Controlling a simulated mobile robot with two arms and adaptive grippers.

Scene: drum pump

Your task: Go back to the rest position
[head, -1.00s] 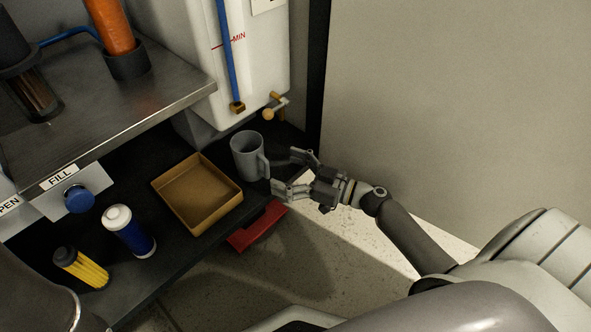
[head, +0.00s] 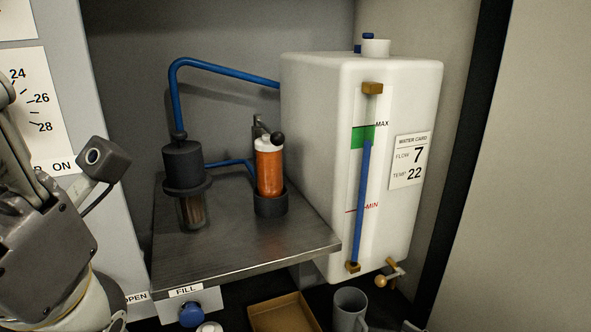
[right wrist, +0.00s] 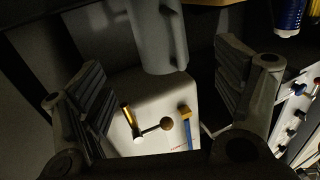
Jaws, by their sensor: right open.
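My right gripper (right wrist: 160,70) is open and empty in the right wrist view, with its two padded fingers wide apart. A grey mug (right wrist: 157,38) shows between and beyond the fingers; I cannot tell how close it is. In the head view the mug (head: 349,309) stands at the bottom edge, and only a small grey piece of my right gripper (head: 412,326) shows to its right. My left arm's wrist and gripper body (head: 45,245) fill the left edge of the head view. The left fingers cannot be made out.
A white water tank (head: 315,140) with a level gauge and a brass tap (head: 393,273) stands right of a metal shelf (head: 235,250). The shelf bears a dark pump (head: 183,165) and an orange cartridge (head: 269,170). Below are a brown tray (head: 284,314) and a blue FILL button (head: 192,314).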

